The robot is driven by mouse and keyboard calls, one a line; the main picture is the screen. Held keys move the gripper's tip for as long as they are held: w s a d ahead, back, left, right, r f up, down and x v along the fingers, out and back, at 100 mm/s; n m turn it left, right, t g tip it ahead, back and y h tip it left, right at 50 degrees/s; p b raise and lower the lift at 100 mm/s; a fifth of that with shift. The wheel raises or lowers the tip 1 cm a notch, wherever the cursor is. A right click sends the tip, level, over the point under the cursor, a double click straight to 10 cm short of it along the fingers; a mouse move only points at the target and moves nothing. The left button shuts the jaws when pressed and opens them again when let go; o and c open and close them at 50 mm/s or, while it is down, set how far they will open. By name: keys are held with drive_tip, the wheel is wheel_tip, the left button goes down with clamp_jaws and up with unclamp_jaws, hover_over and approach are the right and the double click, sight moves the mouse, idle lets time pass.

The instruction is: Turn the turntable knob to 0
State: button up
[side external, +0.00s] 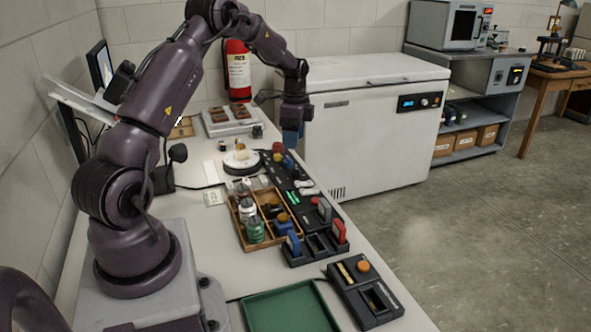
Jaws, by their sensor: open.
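The turntable (241,168) is a low round stand with a pale top and a dark base, near the middle of the bench. A small amber object stands on it. Several small coloured knobs or caps, one of them red (278,147), sit on a dark control strip (296,187) just right of it. I cannot tell which is the turntable knob, and no scale or 0 mark is readable. My gripper (290,142) points down above the far end of this strip, close to the red cap. It is open; its fingers look blue and small, and I see nothing between them. Contact cannot be judged.
A wooden divided tray (243,228) with bottles stands in front of the turntable. Dark holders with blue and red handles (339,231), a dark device (349,270) and a green tray (285,316) lie nearer. A white chest freezer (375,150) stands right of the bench.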

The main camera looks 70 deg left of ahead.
sight(296, 168)
drive_tip(key=w+a+f+m, duration=0.1)
drive_tip(key=w+a+m, duration=0.2)
drive_tip(key=a+m, duration=0.55)
drive_tip(key=d+f, duration=0.1)
drive_tip(key=f, duration=0.3)
drive_tip(key=d+f+m, duration=0.1)
drive_tip(key=f, duration=0.3)
drive_tip(key=f+m, duration=0.1)
drive_tip(key=f, duration=0.4)
drive_tip(key=shift+s+d+m, duration=0.15)
drive_tip(key=shift+d+m, duration=0.1)
drive_tip(key=shift+d, duration=0.15)
drive_tip(key=shift+r, duration=0.1)
drive_tip(key=c, duration=0.9)
